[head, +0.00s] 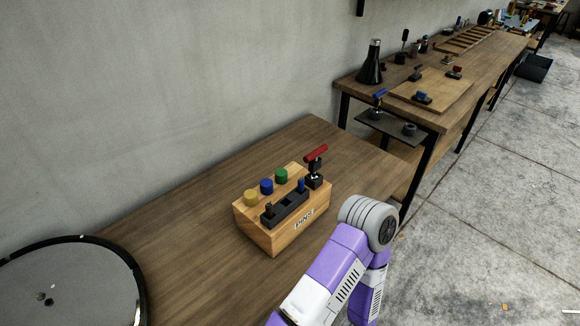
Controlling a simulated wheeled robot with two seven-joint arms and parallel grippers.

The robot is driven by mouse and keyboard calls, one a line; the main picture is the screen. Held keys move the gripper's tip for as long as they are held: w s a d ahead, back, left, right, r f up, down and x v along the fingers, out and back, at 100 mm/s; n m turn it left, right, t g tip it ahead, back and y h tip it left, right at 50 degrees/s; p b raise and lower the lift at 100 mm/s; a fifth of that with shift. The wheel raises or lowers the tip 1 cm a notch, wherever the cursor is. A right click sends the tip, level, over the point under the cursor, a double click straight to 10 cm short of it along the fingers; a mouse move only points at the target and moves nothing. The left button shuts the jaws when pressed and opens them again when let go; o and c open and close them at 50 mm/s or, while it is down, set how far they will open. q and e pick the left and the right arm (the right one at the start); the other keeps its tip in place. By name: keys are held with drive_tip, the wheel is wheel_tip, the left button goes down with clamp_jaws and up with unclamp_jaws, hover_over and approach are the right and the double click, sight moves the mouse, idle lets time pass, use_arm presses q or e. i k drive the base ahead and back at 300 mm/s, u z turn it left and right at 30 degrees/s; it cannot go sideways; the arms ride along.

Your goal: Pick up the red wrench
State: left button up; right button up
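A red-handled tool (316,153), which looks like the red wrench, stands upright with its bar-like handle on top. Its dark shaft goes down into a small black holder at the right end of a wooden block (284,235). The block has a label reading "PINS" and sits on the near wooden table. A purple and grey arm link of mine rises from the bottom edge, just right of the block and apart from the red tool. Neither gripper shows in the head view.
The block also holds yellow (250,197), blue (266,186) and green (281,176) pegs and a black tray (285,208). A farther workbench (440,115) holds several tools. The table (190,230) is clear left of the block.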

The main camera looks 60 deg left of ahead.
sight(314, 161)
drive_tip(key=u, duration=1)
drive_tip(key=i, duration=0.25)
drive_tip(key=u, duration=0.05)
